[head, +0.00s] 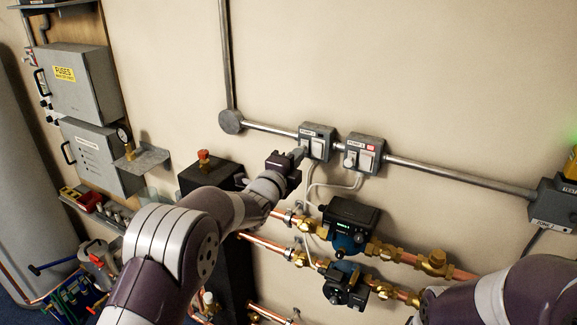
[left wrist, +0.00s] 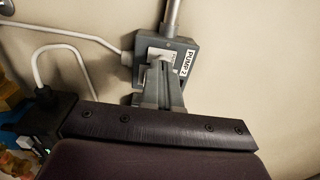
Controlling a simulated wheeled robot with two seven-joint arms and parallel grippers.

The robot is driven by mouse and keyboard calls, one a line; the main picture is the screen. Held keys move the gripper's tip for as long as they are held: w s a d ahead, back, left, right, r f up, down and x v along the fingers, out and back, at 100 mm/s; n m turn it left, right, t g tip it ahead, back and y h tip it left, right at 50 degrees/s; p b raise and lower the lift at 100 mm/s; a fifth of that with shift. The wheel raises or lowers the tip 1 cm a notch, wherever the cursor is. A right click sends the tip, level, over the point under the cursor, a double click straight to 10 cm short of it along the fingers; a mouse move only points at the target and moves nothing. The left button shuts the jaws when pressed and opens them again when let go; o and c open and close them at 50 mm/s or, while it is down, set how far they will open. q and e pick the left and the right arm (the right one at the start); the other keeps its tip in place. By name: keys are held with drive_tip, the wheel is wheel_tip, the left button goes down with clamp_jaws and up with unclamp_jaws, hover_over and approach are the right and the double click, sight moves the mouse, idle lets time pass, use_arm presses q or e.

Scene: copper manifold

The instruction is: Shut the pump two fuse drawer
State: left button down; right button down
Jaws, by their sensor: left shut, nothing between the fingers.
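The pump two unit (head: 318,141) is a grey box on the wall conduit with a white switch plate. In the left wrist view its PUMP 2 label shows on the box (left wrist: 187,64). My left gripper (head: 302,151) is shut and empty, its fingertips at the left part of the box front. In the left wrist view the shut fingers (left wrist: 160,68) reach up over the white plate. They cover the fuse drawer area, so I cannot tell how far the drawer stands out, or whether they touch it. My right gripper is not in view.
A similar grey unit (head: 367,153) with a red light sits just right on the same conduit. White cables hang below both units. Copper pipes with pumps (head: 350,222) run below. A fuses cabinet (head: 75,84) hangs at left. The wall above is clear.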

use_arm(q)
drive_tip(key=b+v, duration=0.7)
drive_tip(key=v, duration=0.6)
drive_tip(key=s+a+f+n+g+y, duration=0.3)
drive_tip(key=f+n, duration=0.3)
drive_tip(key=f, duration=0.1)
drive_tip(key=s+a+f+n+g+y, duration=0.2)
drive_tip(key=s+a+f+n+g, duration=0.1)
drive_tip(key=f+n, duration=0.4)
drive_tip(key=s+a+f+n+g, duration=0.1)
drive_tip(key=s+f+n+g, duration=0.3)
drive_tip(key=s, duration=0.6)
drive_tip(key=s+a+f+n+g+y+b, duration=0.1)
drive_tip(key=s+f+n+g, duration=0.4)
drive_tip(key=s+f, duration=0.3)
drive_tip(key=shift+s+a+g+y, duration=0.3)
drive_tip(key=shift+s+a, duration=0.05)
drive_tip(key=shift+s, duration=0.8)
